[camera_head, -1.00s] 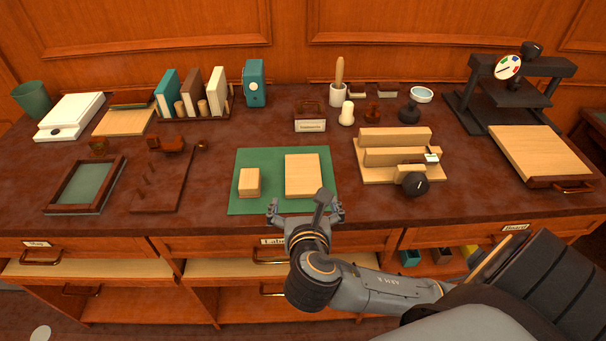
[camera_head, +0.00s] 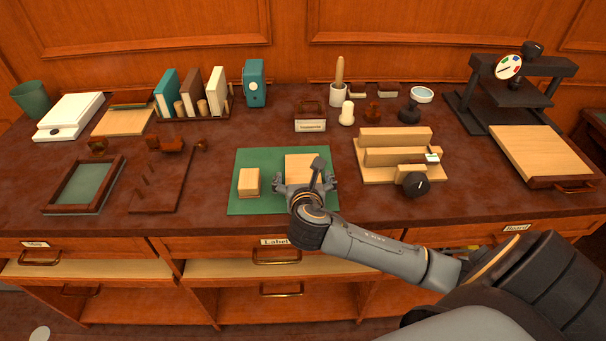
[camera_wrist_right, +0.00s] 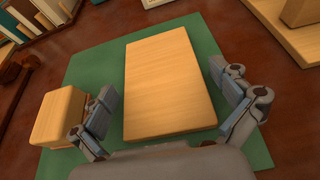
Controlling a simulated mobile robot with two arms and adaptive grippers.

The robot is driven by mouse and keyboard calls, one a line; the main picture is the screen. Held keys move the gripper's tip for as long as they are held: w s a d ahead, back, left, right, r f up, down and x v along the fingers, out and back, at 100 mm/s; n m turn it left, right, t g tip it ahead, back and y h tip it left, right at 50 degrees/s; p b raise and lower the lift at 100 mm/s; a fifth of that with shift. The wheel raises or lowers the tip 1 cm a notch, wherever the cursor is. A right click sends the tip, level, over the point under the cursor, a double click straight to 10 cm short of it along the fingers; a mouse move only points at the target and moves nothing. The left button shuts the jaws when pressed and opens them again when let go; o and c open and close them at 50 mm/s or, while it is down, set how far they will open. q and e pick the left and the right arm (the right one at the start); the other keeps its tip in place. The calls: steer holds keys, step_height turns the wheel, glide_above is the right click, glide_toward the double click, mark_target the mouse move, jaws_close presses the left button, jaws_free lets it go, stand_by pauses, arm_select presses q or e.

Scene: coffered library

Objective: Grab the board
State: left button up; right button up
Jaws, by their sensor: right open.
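The board (camera_head: 301,166) is a flat, pale wooden rectangle lying on the green mat (camera_head: 238,205). In the wrist view the board (camera_wrist_right: 168,84) lies between the spread fingers of my right gripper (camera_wrist_right: 165,108), with a gap on each side. My right gripper (camera_head: 305,184) is open at the board's near end in the head view and hides that end. A small wooden block (camera_head: 249,182) sits on the mat to the left; in the wrist view the block (camera_wrist_right: 60,117) is close beside the left finger. My left gripper is not in view.
A wooden slotted fixture with a black knob (camera_head: 415,184) stands to the right of the mat. A dark peg stand (camera_head: 160,192) and a framed tray (camera_head: 86,186) are to the left. Books (camera_head: 190,93) and small stationery line the back. Drawers run below the front edge.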

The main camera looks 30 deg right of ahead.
steer(key=c, duration=1.1)
steer(key=shift+o, duration=0.2)
steer(key=shift+r, duration=0.1)
